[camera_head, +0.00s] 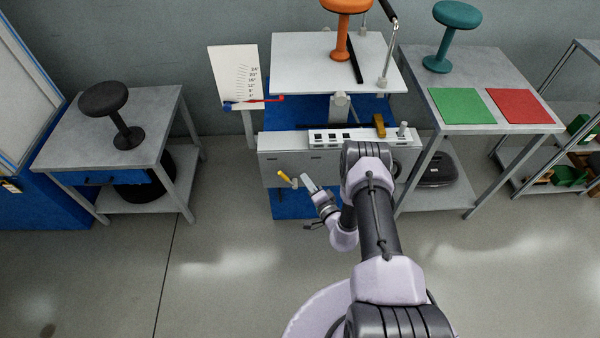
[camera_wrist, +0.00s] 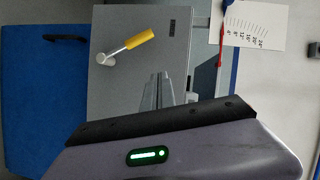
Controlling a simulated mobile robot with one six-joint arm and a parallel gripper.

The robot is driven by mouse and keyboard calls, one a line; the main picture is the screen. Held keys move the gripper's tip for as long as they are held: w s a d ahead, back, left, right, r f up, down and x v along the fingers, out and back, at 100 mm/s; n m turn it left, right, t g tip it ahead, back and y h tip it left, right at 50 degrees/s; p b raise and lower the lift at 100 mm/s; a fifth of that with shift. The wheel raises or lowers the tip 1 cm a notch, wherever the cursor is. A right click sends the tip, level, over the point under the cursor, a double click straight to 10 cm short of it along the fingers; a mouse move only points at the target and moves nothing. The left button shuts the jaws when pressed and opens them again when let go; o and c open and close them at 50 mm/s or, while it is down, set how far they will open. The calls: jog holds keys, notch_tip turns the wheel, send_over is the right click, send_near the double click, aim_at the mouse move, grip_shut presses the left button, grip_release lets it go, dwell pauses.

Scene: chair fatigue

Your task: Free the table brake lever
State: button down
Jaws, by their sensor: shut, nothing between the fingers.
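The brake lever has a yellow handle (camera_head: 284,175) and a pale metal pivot (camera_head: 295,183) on the front of the grey machine cabinet (camera_head: 275,163). In the wrist view the yellow handle (camera_wrist: 140,39) slants up to the right from its round pivot (camera_wrist: 104,60). My gripper (camera_head: 307,180) is shut and empty, just right of the lever and apart from it in the head view. In the wrist view my gripper's fingers (camera_wrist: 158,88) point at the grey panel, below and right of the lever.
An angle chart (camera_head: 236,75) with a red pointer (camera_head: 262,99) stands left of the machine table (camera_head: 310,70), which holds an orange stool (camera_head: 341,45). A side table (camera_head: 70,150) with a black stool is at left. A bench (camera_head: 460,75) with green and red mats is at right. Floor in front is clear.

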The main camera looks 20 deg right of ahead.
jog(key=shift+s+d+r+p, duration=0.1)
jog(key=shift+s+r+p, duration=0.15)
jog(key=shift+s, duration=0.75)
jog(key=shift+s+d+r+p, duration=0.1)
jog(key=shift+s+r+p, duration=0.15)
jog(key=shift+s, duration=0.75)
